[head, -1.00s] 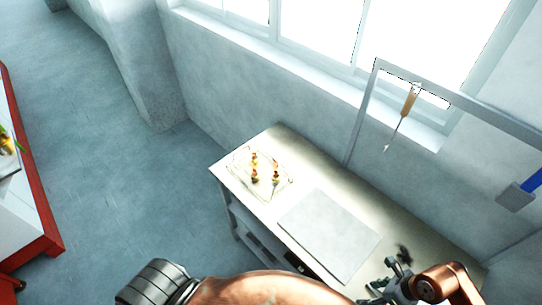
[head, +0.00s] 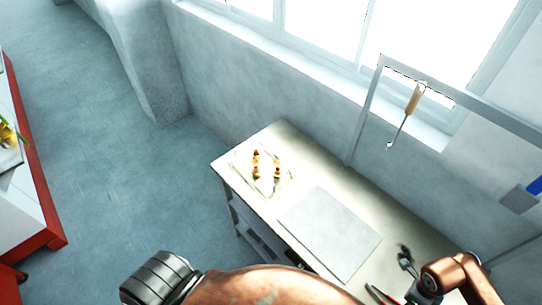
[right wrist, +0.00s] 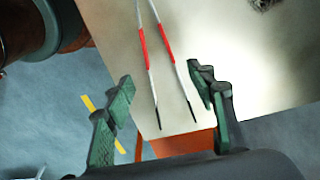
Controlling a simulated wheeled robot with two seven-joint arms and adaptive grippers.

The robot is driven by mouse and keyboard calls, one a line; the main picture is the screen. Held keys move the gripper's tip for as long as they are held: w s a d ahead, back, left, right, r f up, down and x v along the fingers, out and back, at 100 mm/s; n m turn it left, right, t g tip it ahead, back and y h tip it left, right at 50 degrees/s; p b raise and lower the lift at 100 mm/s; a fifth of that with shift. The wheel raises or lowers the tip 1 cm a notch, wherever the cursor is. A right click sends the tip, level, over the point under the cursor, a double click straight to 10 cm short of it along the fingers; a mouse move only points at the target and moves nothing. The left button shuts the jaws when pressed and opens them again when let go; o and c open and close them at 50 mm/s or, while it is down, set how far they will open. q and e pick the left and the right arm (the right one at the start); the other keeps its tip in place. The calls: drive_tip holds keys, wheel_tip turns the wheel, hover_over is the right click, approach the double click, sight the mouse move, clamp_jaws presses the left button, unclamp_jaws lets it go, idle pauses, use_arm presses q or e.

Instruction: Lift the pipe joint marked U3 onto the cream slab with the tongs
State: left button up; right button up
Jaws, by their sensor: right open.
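The tongs (right wrist: 160,55), slim and pale with red grips and dark ends, lie on the table between the spread fingers of my right gripper (right wrist: 161,80). My right gripper is open and not closed on them. In the head view only a bit of the tongs' red (head: 376,293) shows at the bottom edge. The cream slab (head: 330,232) lies flat and bare in the middle of the table. Several small orange-brown pipe joints (head: 277,172) stand on a wire mesh (head: 245,178) at the table's far left end. Their marks are too small to read. My left gripper is out of view.
The pale table (head: 290,140) stands along the wall under the window. A small dark thing (head: 405,249) lies right of the slab. A wooden-handled tool (head: 412,102) hangs on a grey frame (head: 372,110) behind. A red-edged counter (head: 42,200) is far left.

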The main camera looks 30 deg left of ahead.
drive_tip(key=f+b, duration=0.1)
drive_tip(key=f, duration=0.1)
drive_tip(key=f+b, duration=0.3)
drive_tip(key=f, duration=0.2)
drive_tip(key=shift+s+d+b, duration=0.15)
drive_tip(key=shift+d+b, duration=0.15)
drive_tip(key=shift+d, duration=0.05)
drive_tip(key=shift+f+b, duration=0.55)
drive_tip(key=c, duration=0.7)
wheel_tip(320, 180, up, 12)
drive_tip(key=p, duration=0.6)
